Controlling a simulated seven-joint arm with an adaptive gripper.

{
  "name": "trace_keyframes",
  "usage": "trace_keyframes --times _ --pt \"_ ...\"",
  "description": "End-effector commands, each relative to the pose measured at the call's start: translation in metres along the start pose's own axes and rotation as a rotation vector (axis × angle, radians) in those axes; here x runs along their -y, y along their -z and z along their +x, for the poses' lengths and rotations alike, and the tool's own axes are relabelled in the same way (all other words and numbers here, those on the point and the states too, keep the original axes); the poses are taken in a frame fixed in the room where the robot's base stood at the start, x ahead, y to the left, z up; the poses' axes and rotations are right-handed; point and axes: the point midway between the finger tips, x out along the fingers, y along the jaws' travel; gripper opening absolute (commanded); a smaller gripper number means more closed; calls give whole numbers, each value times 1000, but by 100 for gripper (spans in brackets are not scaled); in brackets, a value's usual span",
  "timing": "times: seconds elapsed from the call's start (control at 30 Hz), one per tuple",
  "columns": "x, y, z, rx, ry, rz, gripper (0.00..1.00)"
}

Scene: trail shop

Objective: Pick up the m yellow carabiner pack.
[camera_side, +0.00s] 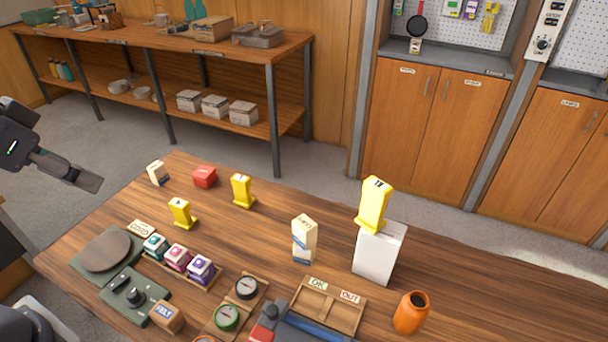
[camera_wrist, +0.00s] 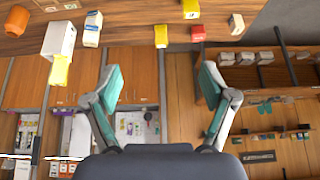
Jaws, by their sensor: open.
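Three yellow packs stand upright on the wooden table in the side view. The smallest-looking one (camera_side: 181,214) is nearest my arm, another (camera_side: 242,191) is behind it, and the third (camera_side: 374,205) stands on a white block (camera_side: 378,253). Their letters are too small to read surely, so I cannot tell which is the m pack. The wrist view, upside down, shows the raised pack (camera_wrist: 60,71) and the two others (camera_wrist: 161,36) (camera_wrist: 198,34). My gripper (camera_wrist: 160,85) is open and empty, well away from all packs. It is at the left edge of the side view (camera_side: 84,178).
A red box (camera_side: 204,177), a small carton (camera_side: 157,173) and a taller carton (camera_side: 304,240) stand near the packs. An orange jar (camera_side: 411,313) is at right.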

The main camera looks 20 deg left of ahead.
Motion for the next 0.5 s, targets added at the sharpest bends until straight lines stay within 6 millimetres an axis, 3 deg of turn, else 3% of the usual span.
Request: trace_keyframes --times 0.07,0.23,0.37,0.5 --pt "-1 24 -1 -83 20 49 83" --pt "8 74 37 -127 110 152 83" --pt "25 96 88 -92 139 189 83" --pt "51 96 155 -21 110 169 83"
